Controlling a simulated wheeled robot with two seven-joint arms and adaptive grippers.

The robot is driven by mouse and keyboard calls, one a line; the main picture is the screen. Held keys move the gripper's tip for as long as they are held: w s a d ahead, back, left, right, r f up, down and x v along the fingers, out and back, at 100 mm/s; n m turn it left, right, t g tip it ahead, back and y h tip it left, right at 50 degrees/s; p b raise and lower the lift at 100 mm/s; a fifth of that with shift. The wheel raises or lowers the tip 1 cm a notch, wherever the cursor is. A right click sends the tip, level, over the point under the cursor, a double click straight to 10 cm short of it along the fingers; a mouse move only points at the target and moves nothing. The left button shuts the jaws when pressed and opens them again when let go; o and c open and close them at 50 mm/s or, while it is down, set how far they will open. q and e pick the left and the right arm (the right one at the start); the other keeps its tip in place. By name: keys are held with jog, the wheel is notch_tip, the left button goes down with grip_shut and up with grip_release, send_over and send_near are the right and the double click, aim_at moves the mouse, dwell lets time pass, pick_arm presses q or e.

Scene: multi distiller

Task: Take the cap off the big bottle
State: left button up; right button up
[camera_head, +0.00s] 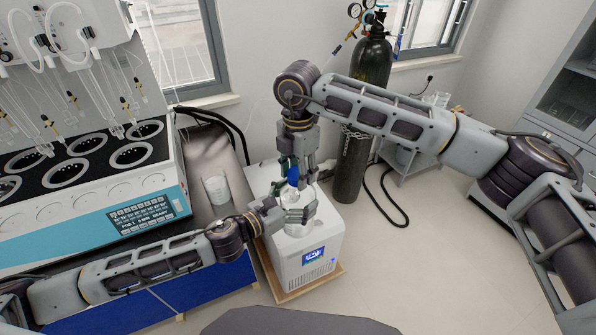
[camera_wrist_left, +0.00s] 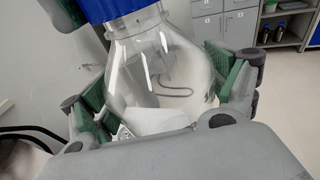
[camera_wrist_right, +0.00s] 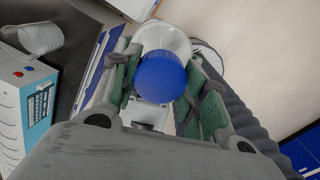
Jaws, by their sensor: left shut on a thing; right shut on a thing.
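The big bottle (camera_head: 294,228) is clear glass and stands out over the white box-shaped device. My left gripper (camera_head: 299,214) is shut around its body; in the left wrist view the green pads flank the glass (camera_wrist_left: 160,75). The blue cap (camera_head: 293,180) is at the top of the bottle's neck, and its lower part shows in the left wrist view (camera_wrist_left: 115,8). My right gripper (camera_head: 297,178) comes down from above and is shut on the cap, which lies between its green pads in the right wrist view (camera_wrist_right: 162,78). I cannot tell whether the cap is loosened.
The white device (camera_head: 305,258) with a blue screen is below the grippers. A white beaker (camera_head: 216,188) stands on the dark bench to the left, by the large multi-position distiller (camera_head: 90,210). A black gas cylinder (camera_head: 362,120) stands behind. The floor at right is open.

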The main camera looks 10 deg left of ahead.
jog(key=n, duration=1.2)
jog(key=shift+w+n, duration=0.1)
jog(key=shift+n, duration=0.3)
jog(key=n, duration=0.6)
jog(key=shift+d, duration=0.1)
jog(key=n, duration=0.6)
jog(key=shift+w+n, duration=0.1)
jog(key=shift+n, duration=0.3)
jog(key=n, duration=0.4)
jog(key=shift+r, duration=0.1)
jog(key=n, duration=0.3)
jog(key=shift+n, duration=0.3)
jog(key=n, duration=0.6)
jog(key=shift+n, duration=0.4)
jog(key=n, duration=1)
jog(key=shift+n, duration=0.3)
